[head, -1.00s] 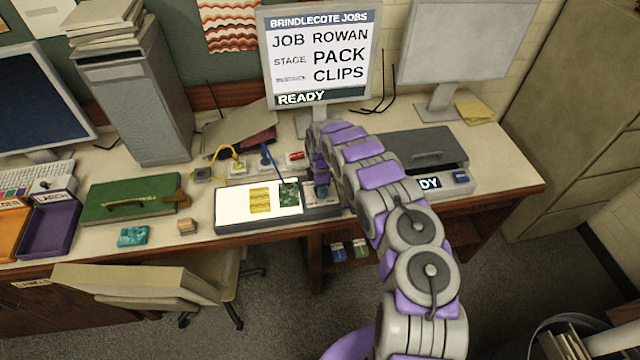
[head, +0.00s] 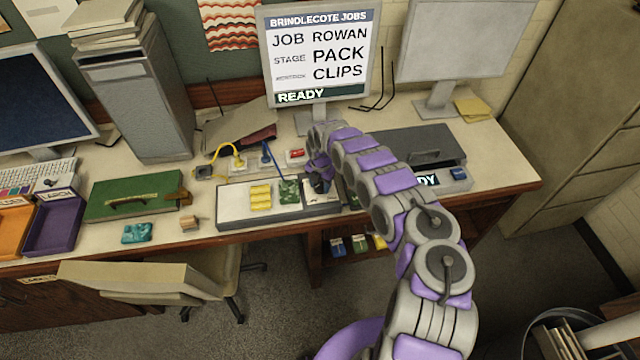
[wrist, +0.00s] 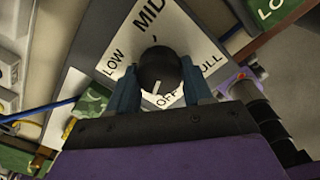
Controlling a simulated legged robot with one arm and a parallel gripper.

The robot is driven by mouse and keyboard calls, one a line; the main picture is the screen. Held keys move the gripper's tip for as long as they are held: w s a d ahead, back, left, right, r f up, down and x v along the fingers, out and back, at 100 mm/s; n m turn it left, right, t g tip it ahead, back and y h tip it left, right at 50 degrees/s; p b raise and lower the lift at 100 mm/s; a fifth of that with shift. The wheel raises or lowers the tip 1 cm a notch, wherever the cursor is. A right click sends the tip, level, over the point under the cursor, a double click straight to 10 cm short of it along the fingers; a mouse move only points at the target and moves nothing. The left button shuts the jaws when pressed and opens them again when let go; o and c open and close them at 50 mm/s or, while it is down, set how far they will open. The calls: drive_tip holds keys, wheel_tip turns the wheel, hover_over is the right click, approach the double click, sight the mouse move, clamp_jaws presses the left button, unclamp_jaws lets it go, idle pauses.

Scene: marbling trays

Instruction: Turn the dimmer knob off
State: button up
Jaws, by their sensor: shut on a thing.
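The dimmer knob (wrist: 160,70) is round and black with a white pointer line, on a white dial plate (wrist: 150,32) marked LOW, MID, FULL and OFF. In the wrist view its pointer line aims down toward the OFF mark (wrist: 168,98). My gripper (wrist: 160,82) has one blue finger on each side of the knob and is shut on it. In the head view my gripper (head: 320,182) reaches down at the right end of the light box (head: 232,203), and hides the knob there. The light box panel looks unlit, with yellow strips and a green piece on it.
A monitor (head: 318,100) reading PACK CLIPS stands behind. A green case (head: 130,196) lies left of the light box and a dark grey case (head: 410,150) right of it. Cables and small switches sit close behind the box.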

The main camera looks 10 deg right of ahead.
sight(321, 184)
drive_tip(key=shift+w+r+n, duration=0.15)
drive_tip(key=shift+w+n, duration=0.05)
drive_tip(key=shift+n, duration=0.3)
drive_tip(key=o, duration=0.8)
drive_tip(key=shift+c, duration=0.2)
drive_tip(key=shift+o, duration=1.4)
drive_tip(key=shift+s, duration=0.15)
wheel_tip(321, 184, up, 17)
drive_tip(key=shift+d+b, duration=0.2)
drive_tip(key=shift+b, duration=0.15)
